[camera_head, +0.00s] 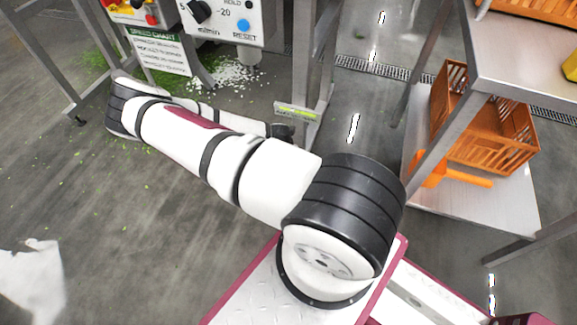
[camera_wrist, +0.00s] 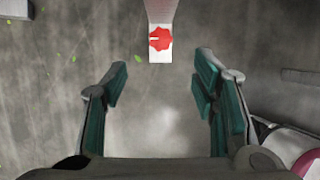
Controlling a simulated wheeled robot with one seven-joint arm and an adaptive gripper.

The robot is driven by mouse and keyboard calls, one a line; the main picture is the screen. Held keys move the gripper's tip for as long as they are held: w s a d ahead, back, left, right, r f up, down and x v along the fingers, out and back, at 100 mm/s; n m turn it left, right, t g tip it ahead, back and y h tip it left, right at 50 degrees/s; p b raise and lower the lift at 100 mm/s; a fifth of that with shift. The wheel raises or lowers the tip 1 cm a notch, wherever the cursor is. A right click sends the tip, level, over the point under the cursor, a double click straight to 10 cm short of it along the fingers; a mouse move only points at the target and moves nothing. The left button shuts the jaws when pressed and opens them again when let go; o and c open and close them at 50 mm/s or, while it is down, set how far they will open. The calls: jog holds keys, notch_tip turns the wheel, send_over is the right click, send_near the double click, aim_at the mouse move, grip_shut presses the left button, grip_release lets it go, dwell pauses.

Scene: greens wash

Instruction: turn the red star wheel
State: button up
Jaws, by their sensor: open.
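The red star wheel (camera_wrist: 160,39) shows at the top middle of the wrist view. It has a lobed rim and a white mark on its left side, and sits on a pale plate at the end of a post. My gripper (camera_wrist: 161,76) is open, with its two teal-padded fingers spread wide and nothing between them. The wheel lies beyond the fingertips, roughly centred between them and apart from them. In the head view I cannot make out the star wheel, and my arm's far end is small and partly hidden.
A control panel (camera_head: 228,18) with a black knob and blue button stands at the upper left of the head view, above a speed chart (camera_head: 158,52). Metal legs stand nearby. An orange crate (camera_head: 486,122) sits on a shelf at right. Green scraps litter the floor.

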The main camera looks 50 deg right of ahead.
jog(key=b+x, duration=0.5)
jog(key=x, duration=0.8)
jog(key=shift+r, duration=0.1)
jog(key=c, duration=1.2)
